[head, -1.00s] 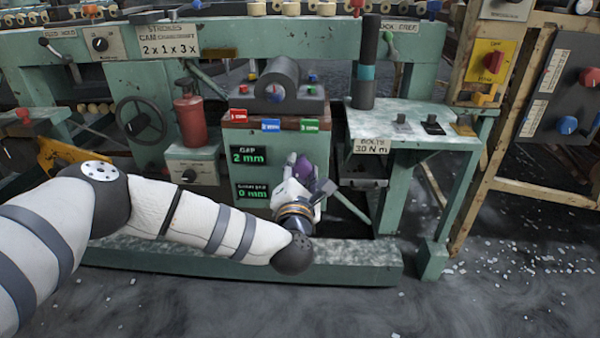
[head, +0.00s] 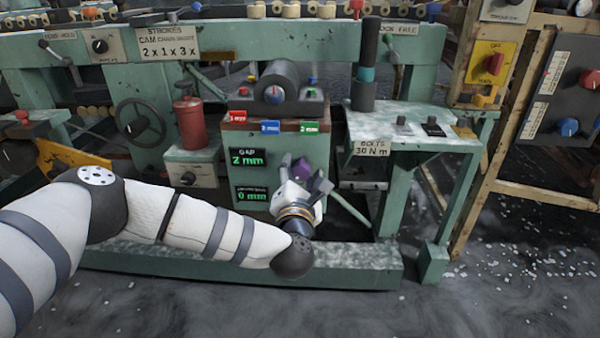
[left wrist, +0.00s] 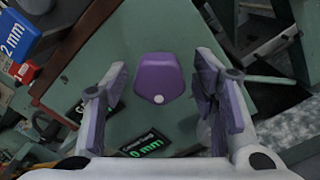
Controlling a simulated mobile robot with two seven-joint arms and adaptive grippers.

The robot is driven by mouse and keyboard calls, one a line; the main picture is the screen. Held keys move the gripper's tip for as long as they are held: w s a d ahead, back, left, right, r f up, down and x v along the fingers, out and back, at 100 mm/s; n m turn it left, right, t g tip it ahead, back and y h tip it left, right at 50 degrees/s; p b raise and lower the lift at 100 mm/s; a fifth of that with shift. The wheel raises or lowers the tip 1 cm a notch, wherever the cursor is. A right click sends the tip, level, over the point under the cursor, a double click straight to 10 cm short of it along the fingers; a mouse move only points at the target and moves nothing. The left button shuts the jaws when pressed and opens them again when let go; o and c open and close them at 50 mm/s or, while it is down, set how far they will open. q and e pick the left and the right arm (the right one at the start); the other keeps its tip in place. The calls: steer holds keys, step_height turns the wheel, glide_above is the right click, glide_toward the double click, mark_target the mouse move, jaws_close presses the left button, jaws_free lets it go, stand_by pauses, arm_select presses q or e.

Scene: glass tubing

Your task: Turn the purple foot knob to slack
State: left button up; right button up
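The purple foot knob (left wrist: 158,78) sits on the green machine front in the left wrist view. A small white dot marks its lower edge in that view. The knob also shows in the head view (head: 303,169), partly behind my left gripper. My left gripper (head: 301,172) is open, and its fingers (left wrist: 163,100) stand on either side of the knob with a gap to each. Whether the knob lies at fingertip depth cannot be told. My right gripper is not in view.
A gap display (head: 248,157) reads 2 mm, and a lower display (head: 252,194) reads 0 mm. Red, blue and green labelled blocks (head: 270,127) line the ledge above. A side table (head: 420,135) stands to the right, and a green base beam (head: 350,265) runs below.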

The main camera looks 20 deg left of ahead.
arm_select(q)
steer(key=shift+s, duration=0.1)
steer(key=v, duration=1.2)
